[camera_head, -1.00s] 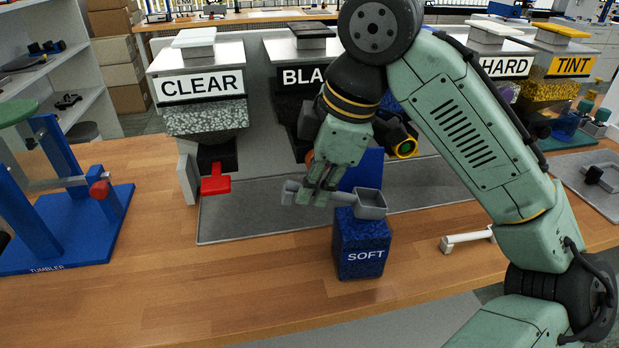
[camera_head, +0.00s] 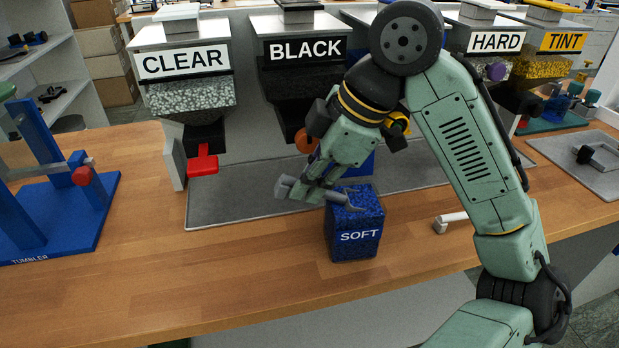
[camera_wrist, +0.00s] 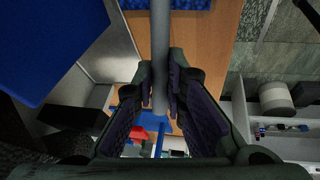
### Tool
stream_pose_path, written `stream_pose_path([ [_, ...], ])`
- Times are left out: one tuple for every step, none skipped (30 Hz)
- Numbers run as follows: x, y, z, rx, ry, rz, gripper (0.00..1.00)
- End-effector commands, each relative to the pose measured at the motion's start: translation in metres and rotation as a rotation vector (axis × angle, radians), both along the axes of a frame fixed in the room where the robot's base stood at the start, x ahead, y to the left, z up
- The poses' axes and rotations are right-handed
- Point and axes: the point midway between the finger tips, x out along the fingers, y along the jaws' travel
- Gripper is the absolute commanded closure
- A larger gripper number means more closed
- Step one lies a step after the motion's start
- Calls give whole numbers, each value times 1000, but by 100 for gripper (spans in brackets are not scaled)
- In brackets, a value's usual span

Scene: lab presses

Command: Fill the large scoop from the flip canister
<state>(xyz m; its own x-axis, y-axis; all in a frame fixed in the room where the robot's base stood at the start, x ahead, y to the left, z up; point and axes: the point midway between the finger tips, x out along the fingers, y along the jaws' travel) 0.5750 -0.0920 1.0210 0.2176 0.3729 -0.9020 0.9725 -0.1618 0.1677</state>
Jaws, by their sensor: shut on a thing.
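The grey large scoop is held by its handle (camera_wrist: 160,45) in my gripper (camera_head: 316,192). In the wrist view the fingers (camera_wrist: 161,95) close on the round handle from both sides. The scoop's bowl (camera_head: 347,199) is tilted at the top of the blue speckled canister labelled SOFT (camera_head: 356,240). I cannot tell how deep the bowl reaches or whether it holds anything. The canister stands upright near the front of the wooden bench, and a strip of it (camera_wrist: 180,4) shows at the top of the wrist view.
Hoppers labelled CLEAR (camera_head: 190,95), BLACK (camera_head: 305,80), HARD (camera_head: 490,66) and TINT (camera_head: 550,68) stand behind. A red lever (camera_head: 203,165) juts from the clear one. A blue tumbler stand (camera_head: 75,215) is at left. The bench front (camera_head: 220,290) is clear.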

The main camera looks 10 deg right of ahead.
Motion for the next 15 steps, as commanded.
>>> stream_pose_path([
  [0, 0, 0, 0, 0, 0, 100],
  [0, 0, 0, 0, 0, 0, 100],
  [0, 0, 0, 0, 0, 0, 100],
  [1, 0, 0, 0, 0, 0, 100],
  [1, 0, 1, 0, 0, 0, 100],
  [2, 0, 1, 0, 0, 0, 100],
  [3, 0, 1, 0, 0, -1, 100],
  [3, 0, 1, 0, 0, -1, 100],
  [5, 0, 1, 0, 0, -1, 100],
  [6, 0, 1, 0, 0, -1, 100],
  [7, 0, 1, 1, 0, -1, 100],
  [8, 0, 1, 1, 0, 0, 100],
  [8, 0, 1, 1, 0, 0, 100],
  [9, 0, 1, 1, 0, 0, 100],
  [9, 0, 1, 0, 0, 0, 100],
])
